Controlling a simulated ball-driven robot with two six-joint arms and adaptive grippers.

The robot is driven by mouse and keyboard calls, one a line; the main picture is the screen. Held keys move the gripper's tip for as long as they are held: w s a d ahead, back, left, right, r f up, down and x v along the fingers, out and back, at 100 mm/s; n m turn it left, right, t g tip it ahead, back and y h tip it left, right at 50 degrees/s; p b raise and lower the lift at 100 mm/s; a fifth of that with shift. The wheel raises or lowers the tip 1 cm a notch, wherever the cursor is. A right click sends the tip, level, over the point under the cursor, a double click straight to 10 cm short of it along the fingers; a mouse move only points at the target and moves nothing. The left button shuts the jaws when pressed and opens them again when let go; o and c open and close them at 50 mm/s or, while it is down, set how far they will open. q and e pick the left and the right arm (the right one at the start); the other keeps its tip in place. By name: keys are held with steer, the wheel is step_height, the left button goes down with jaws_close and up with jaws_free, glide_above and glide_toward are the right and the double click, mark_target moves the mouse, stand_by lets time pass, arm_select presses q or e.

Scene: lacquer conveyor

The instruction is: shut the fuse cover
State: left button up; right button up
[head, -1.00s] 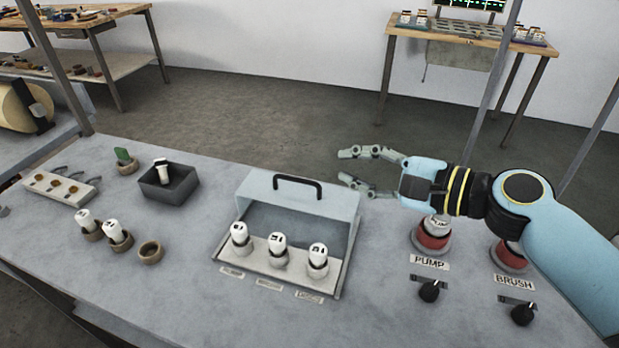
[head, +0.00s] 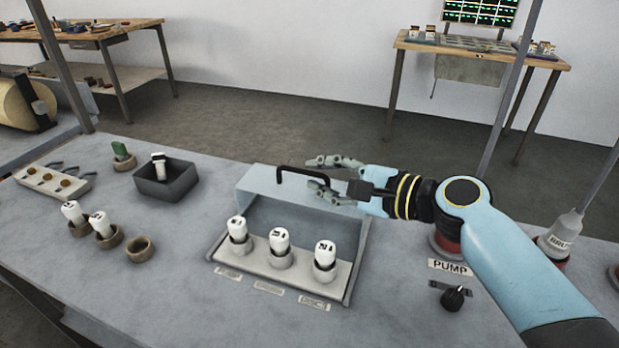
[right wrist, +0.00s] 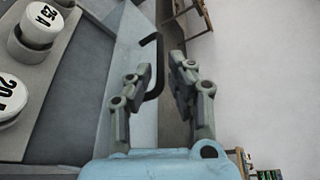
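The fuse cover (head: 262,184) is a pale blue-grey hood, standing raised and open behind three white fuses (head: 280,241) in a panel. Its black bar handle (head: 292,169) is at the top edge. My right gripper (head: 312,173) is at the right end of this handle with its fingers apart. In the right wrist view, the handle (right wrist: 158,48) reaches between the open fingers (right wrist: 161,72), close to the left one. I cannot tell whether they touch. The cover's side (right wrist: 143,122) also shows there. My left gripper is not in view.
A dark grey bin (head: 166,181) holding a white fuse stands left of the panel. Ring sockets (head: 140,249) are nearer the front left, two holding fuses. The PUMP knob (head: 453,298) is to the right. A frame post (head: 512,85) rises behind my right arm.

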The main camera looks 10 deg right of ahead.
steer(key=shift+b+x, duration=0.35)
steer(key=shift+x, duration=1.15)
jaws_close()
